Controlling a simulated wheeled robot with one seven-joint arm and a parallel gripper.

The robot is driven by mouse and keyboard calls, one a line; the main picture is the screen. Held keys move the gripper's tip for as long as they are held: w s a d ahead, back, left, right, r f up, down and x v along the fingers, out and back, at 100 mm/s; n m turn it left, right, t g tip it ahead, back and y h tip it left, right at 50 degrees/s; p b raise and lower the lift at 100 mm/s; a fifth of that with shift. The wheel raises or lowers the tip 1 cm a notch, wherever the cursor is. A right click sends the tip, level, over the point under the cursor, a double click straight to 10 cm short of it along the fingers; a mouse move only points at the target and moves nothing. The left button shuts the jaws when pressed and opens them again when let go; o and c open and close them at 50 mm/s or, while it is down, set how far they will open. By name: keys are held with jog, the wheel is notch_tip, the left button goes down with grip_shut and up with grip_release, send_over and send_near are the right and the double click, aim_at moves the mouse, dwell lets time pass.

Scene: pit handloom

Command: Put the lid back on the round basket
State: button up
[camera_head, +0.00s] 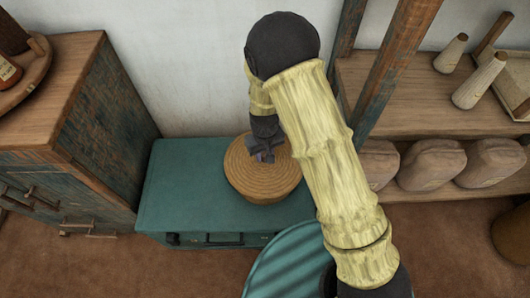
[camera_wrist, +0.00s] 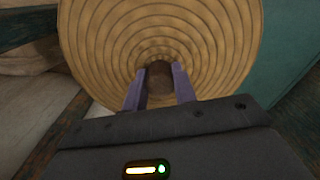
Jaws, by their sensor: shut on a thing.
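The round basket (camera_head: 268,196) is tan and coiled and stands on the teal chest. Its ringed lid (camera_head: 244,172) is over the basket's top and looks level. I cannot tell whether the lid is seated or slightly raised. My gripper (camera_head: 264,157) comes down over the lid's middle. In the wrist view the lid (camera_wrist: 105,45) fills the upper middle, and my gripper (camera_wrist: 158,78) is shut on its dark knob (camera_wrist: 160,86). The lid hides the basket's inside and mouth.
The teal chest (camera_head: 185,190) has clear room left of the basket. A wooden cabinet (camera_head: 105,105) stands at left. At right, a wooden shelf (camera_head: 400,95) holds pale cones (camera_head: 480,82), with several brown bundles (camera_head: 432,165) below. A teal striped round thing (camera_head: 290,262) is in front.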

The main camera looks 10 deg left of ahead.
dwell(0.8)
jog(key=o, duration=1.6)
jog(key=shift+r+p, duration=3.4)
jog(key=shift+r, duration=0.1)
grip_shut()
jog(key=shift+f+b, duration=1.2)
jog(key=shift+f, duration=0.8)
